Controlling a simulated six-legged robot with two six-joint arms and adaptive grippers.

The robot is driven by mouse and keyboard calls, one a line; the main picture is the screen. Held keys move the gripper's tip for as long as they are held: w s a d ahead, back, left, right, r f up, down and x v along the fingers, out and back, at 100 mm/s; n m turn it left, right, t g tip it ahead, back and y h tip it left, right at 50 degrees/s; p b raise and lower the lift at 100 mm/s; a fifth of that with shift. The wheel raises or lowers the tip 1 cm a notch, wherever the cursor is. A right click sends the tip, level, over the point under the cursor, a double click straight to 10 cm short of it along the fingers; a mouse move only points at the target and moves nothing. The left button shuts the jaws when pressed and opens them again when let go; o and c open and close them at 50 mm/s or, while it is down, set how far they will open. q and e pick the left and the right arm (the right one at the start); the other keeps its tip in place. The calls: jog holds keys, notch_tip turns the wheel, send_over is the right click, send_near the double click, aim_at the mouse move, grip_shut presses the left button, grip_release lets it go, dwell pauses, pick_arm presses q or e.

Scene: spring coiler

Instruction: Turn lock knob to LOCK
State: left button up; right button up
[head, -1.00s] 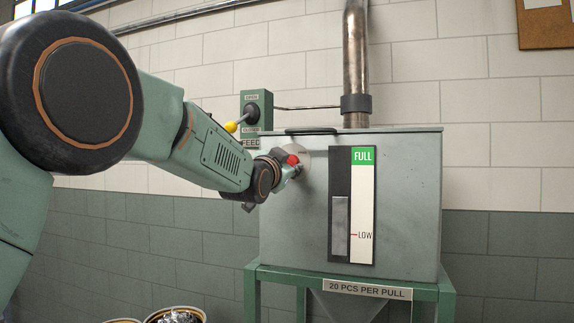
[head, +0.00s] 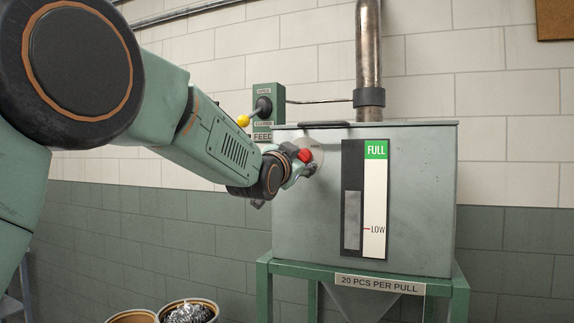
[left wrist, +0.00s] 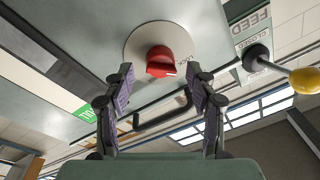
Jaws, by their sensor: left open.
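The red lock knob (left wrist: 161,62) sits on a round pale plate (left wrist: 143,42) on the hopper's front, and only part of the plate's lettering shows. In the left wrist view my left gripper (left wrist: 160,80) is open, with one finger on each side of the knob. The fingertips are near the knob, and no contact is visible. In the head view the knob (head: 307,155) shows at the hopper's upper left, and my left gripper (head: 298,172) is in front of it, partly hiding the plate. My right gripper is not in view.
The grey hopper (head: 300,225) stands on a green frame (head: 265,290). A feed lever with a yellow ball (head: 243,120) is on a green box (head: 268,92) left of the hopper. A black handle (left wrist: 165,117) is near the gripper. A bin of metal pieces (head: 187,306) stands below.

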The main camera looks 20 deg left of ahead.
pick_arm(q)
jog(key=s+f, duration=0.1)
jog(key=s, duration=0.9)
jog(key=shift+s, duration=0.15)
jog(key=shift+a+f, duration=0.1)
jog(key=shift+f, duration=0.05)
